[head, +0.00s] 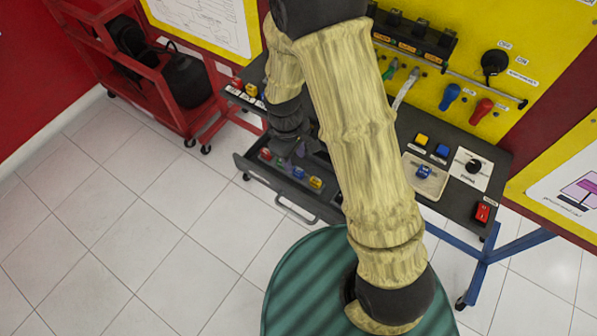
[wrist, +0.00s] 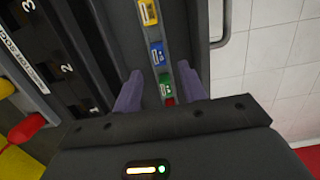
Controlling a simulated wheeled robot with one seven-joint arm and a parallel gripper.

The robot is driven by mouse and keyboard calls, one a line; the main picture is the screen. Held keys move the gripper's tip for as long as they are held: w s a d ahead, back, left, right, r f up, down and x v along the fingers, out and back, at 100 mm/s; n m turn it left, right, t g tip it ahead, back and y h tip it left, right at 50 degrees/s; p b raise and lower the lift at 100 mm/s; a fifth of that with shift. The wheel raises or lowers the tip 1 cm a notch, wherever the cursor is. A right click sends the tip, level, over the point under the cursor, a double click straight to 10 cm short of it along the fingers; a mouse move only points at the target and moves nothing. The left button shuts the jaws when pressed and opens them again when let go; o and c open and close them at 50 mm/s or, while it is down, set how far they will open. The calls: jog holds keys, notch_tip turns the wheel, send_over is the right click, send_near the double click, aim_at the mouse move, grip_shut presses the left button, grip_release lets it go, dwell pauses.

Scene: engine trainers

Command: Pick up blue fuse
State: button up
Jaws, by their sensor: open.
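A blue fuse (wrist: 157,55) sits in a row inside the open drawer, between a yellow fuse (wrist: 148,12) and a green fuse (wrist: 165,85). It also shows in the head view (head: 298,171). A red fuse (wrist: 169,102) is at the near end of the row, partly hidden by my gripper body. My gripper (wrist: 160,72) is open and empty over the drawer, its purple fingers on either side of the row. In the wrist view the blue fuse appears just past the fingertips. Another blue piece (head: 424,172) lies on a pale tray (head: 433,187) on the panel.
The drawer (head: 245,164) juts from the dark trainer bench, with a handle (wrist: 225,22) on its outer side. Numbered slots (wrist: 85,95) line the bench beside it. A red cart (head: 170,117) stands at the left. The tiled floor in front is clear.

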aim_at(298, 170)
jog(key=f, duration=0.2)
jog(key=d+f, duration=0.1)
jog(key=shift+s+f+p, duration=0.25)
jog(key=shift+s+p, duration=0.1)
jog(key=shift+f, duration=0.6)
grip_shut()
